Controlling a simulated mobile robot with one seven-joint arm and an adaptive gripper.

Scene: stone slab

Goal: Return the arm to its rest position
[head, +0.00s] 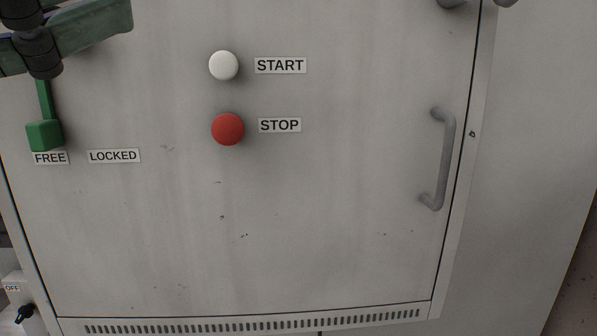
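My gripper is not visible in the head view; no fingers show. A dark ribbed cylinder (36,48) and a broad dull-green bar (95,28) are cut off at the upper left. I cannot tell whether they belong to my arm or to the cabinet.
A grey cabinet door (310,230) fills the view, with a white START button (223,65), a red STOP button (228,129) and a grey handle (445,160). A green lever (44,134) hangs down above the FREE label (50,158). A black switch (25,313) is lower left.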

